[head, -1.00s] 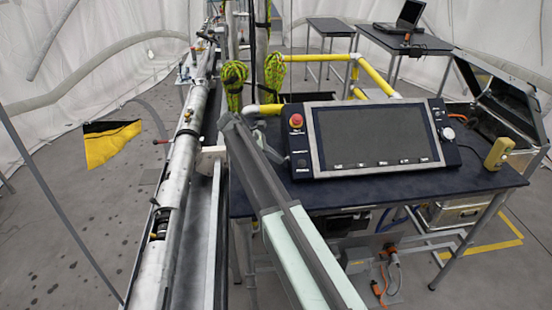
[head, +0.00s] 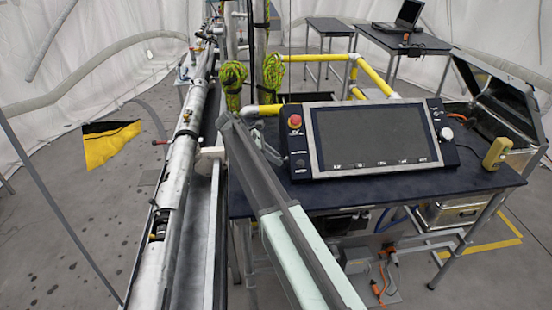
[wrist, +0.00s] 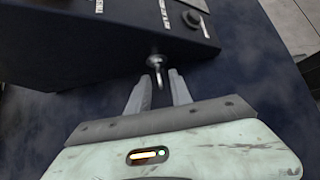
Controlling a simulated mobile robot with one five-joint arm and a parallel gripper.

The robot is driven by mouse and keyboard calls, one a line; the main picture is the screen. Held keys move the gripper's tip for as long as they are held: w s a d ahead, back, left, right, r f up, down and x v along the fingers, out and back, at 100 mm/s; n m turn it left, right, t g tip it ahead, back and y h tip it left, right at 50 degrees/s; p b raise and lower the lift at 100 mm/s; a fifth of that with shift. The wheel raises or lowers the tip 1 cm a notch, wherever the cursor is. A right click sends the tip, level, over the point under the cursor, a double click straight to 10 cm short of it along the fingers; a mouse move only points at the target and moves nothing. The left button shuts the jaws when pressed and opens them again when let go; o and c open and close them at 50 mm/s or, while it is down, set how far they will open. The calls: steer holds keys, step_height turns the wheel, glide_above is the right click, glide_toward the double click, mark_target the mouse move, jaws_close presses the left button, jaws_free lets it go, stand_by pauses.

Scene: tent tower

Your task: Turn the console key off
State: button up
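The console (head: 375,138) is a dark panel with a large blank screen, on a dark-topped table. In the wrist view, a small silver key (wrist: 156,66) sticks out from the console's dark edge. My gripper (wrist: 159,78) is open, with one grey finger on each side of the key's outer end. A gap shows between the fingers, and I cannot tell whether either touches the key. In the head view my arm reaches up to the console's left side. The key and fingertips cannot be made out there.
A red emergency button (head: 294,121) and a white dial (head: 446,133) are on the console. A yellow handheld box (head: 496,153) stands at the table's right. A long metal pipe (head: 182,165) runs along the left. Yellow rails (head: 375,76) are behind the console.

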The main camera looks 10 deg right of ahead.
steer(key=p+v, duration=0.4)
steer(key=v, duration=0.3)
steer(key=shift+p, duration=0.3)
steer(key=shift+a+r, duration=0.15)
steer(key=shift+s, duration=0.15)
